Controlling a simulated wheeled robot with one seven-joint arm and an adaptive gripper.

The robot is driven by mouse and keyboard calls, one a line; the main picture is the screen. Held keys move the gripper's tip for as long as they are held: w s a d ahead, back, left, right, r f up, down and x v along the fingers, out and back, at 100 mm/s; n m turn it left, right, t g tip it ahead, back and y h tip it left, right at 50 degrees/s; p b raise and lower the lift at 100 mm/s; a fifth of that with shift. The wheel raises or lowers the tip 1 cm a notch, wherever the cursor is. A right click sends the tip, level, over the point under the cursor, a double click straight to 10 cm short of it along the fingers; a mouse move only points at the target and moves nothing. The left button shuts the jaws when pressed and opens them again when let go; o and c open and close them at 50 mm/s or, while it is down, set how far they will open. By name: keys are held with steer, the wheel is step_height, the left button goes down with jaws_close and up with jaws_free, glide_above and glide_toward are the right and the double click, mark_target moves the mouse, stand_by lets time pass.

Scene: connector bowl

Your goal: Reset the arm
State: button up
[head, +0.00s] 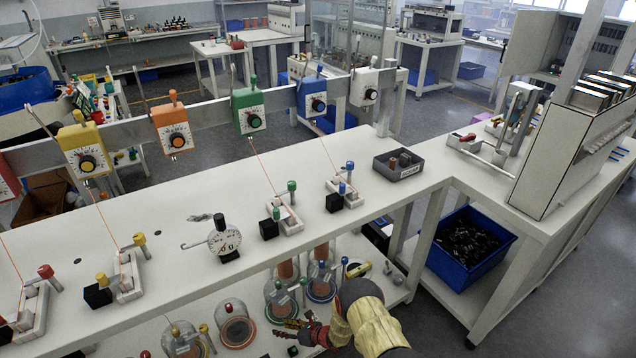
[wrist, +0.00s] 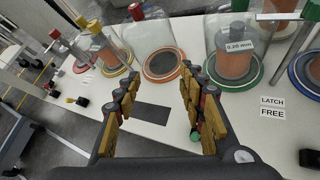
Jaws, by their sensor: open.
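My gripper (head: 302,332) is at the bottom of the head view, low in front of the bench and beside the glass jars on the lower shelf. In the wrist view my gripper (wrist: 155,100) is open, its two padded fingers apart with nothing between them. Past the fingertips stand glass jars on coloured ring bases: an orange-ringed jar (wrist: 160,62), a green-ringed jar (wrist: 236,78) and a blue-ringed jar (wrist: 312,66). A dark flat rectangle (wrist: 150,118) lies on the white surface between the fingers' lines.
The long white bench top (head: 160,215) carries several small fixtures with coloured knobs and a dial gauge (head: 224,240). A grey tray (head: 398,165) sits near its right end. A blue bin (head: 468,245) stands under the right-hand bench. A small black block (wrist: 309,158) lies near the jars.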

steer(key=s+d+f+m+g+h, duration=0.2)
steer(key=s+d+f+m+h, duration=0.3)
steer(key=d+f+m, duration=0.45)
steer(key=s+d+r+m+g+h, duration=0.1)
steer(key=d+r+m+h, duration=0.2)
steer(key=d+r+m, duration=0.45)
steer(key=s+d+r+m+g+h, duration=0.1)
steer(key=d+r+m+h, duration=0.3)
steer(key=r+m, duration=0.55)
steer(key=s+d+r+m+g, duration=0.1)
steer(key=s+d+r+m, duration=0.25)
steer(key=r, duration=0.65)
steer(key=s+d+r+m, duration=0.2)
steer(key=s+r+m, duration=0.15)
steer(key=r, duration=0.55)
steer(key=s+d+r+m+g, duration=0.1)
steer(key=s+d+r+m, duration=0.25)
steer(key=r, duration=0.65)
steer(key=s+r+m+t, duration=0.2)
steer(key=s+r, duration=0.4)
steer(key=r, duration=0.4)
steer(key=s+d+r+m+t+y+p, duration=0.1)
steer(key=s+r+m+t, duration=0.1)
steer(key=s+r, duration=0.5)
steer(key=s+d+r+m+t+p, duration=0.1)
steer(key=s+r, duration=0.6)
steer(key=r, duration=0.8)
steer(key=shift+d+m+t, duration=0.25)
steer(key=shift+m+t, duration=0.25)
steer(key=shift+m, duration=0.7)
